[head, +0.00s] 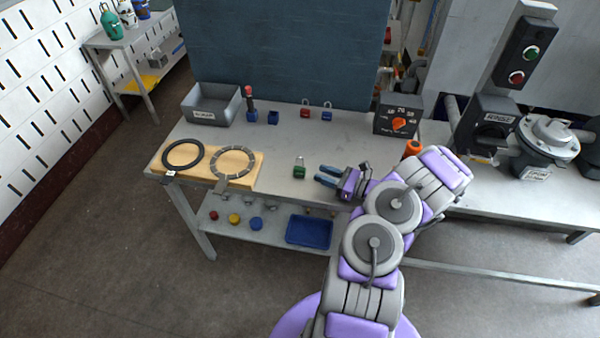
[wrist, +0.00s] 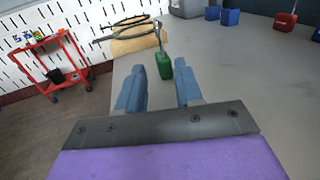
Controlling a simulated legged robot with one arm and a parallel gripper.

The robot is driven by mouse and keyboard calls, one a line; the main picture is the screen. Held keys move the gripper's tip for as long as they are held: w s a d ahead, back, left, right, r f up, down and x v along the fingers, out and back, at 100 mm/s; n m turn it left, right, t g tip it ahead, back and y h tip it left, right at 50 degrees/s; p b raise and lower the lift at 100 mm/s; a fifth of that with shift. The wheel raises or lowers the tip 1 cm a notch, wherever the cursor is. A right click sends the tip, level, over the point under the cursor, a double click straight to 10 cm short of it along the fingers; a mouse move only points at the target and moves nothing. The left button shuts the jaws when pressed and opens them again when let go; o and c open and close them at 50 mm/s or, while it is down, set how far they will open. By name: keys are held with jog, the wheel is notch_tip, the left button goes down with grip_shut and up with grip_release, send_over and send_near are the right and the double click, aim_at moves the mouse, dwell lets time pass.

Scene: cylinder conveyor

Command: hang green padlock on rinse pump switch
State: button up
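The green padlock (head: 299,170) stands upright on the grey table with its shackle up; it also shows in the wrist view (wrist: 164,66), just beyond my fingertips. My gripper (head: 318,175) is just to the right of the padlock in the head view, its blue fingers pointing at it. In the wrist view my gripper (wrist: 160,80) is open, with bare table between the fingers. A grey box with an orange rotary knob (head: 399,124) stands at the table's back right; its label is too small to read surely. A dark switch box (head: 493,120) with a label stands further right.
Red (head: 305,112) and blue (head: 326,114) padlocks stand at the back of the table (head: 270,150). Two rings lie on a wooden board (head: 240,180) at left. A grey bin (head: 210,104) is at back left. An orange-topped object (head: 412,149) is near my arm.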

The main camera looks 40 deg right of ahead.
jog(key=shift+w+a, duration=0.25)
jog(key=shift+w, duration=0.15)
jog(key=b+x, duration=0.1)
jog(key=x, duration=0.3)
jog(key=shift+w+d+r+b, duration=0.1)
jog(key=shift+w+d+b, duration=0.1)
jog(key=shift+d+b, duration=0.2)
jog(key=shift+w+a, duration=0.15)
jog(key=shift+w, duration=0.1)
jog(key=shift+a+r, duration=0.2)
jog(key=shift+a, duration=0.15)
jog(key=shift+d+f, duration=0.1)
jog(key=shift+d, duration=0.15)
grip_shut()
jog(key=shift+a, duration=0.15)
